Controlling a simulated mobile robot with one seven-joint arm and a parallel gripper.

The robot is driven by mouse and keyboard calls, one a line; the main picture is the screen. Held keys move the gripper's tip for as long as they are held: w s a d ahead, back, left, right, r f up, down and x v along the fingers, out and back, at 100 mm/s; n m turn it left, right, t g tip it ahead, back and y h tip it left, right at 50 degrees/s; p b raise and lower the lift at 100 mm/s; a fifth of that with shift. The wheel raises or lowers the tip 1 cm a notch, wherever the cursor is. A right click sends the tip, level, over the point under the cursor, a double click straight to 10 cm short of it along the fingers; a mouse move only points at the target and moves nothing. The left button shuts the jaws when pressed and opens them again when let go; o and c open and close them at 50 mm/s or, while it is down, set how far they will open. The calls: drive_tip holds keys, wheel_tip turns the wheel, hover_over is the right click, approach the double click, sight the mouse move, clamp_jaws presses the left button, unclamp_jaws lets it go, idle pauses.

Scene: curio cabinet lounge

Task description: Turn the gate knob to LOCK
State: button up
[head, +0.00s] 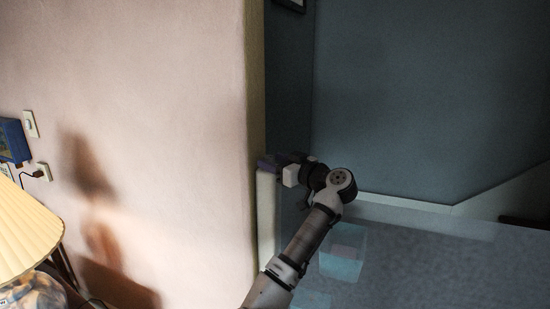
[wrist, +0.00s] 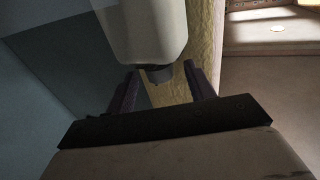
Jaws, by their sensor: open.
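The gate's white upright housing (head: 266,215) stands along the wall corner in the head view, and a see-through panel (head: 430,255) extends right from it. The pale housing (wrist: 148,30) fills the top middle of the wrist view. A small dark grey knob (wrist: 158,75) shows at its end, between my fingers; its markings and setting cannot be read. My gripper (head: 271,163) is at the top of the housing in the head view. In the wrist view my gripper (wrist: 161,84) is open, with one dark finger on each side of the knob; contact cannot be told.
A cream wall (head: 150,130) ends at a corner just left of my gripper. A pleated lamp (head: 25,230) stands at the lower left, near a blue picture frame (head: 12,140) and wall outlets. Grey-blue walls and open floor lie behind the see-through panel.

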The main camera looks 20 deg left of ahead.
drive_tip(key=shift+w+a, duration=0.1)
drive_tip(key=c, duration=1)
drive_tip(key=shift+o, duration=0.2)
drive_tip(key=shift+f, duration=0.15)
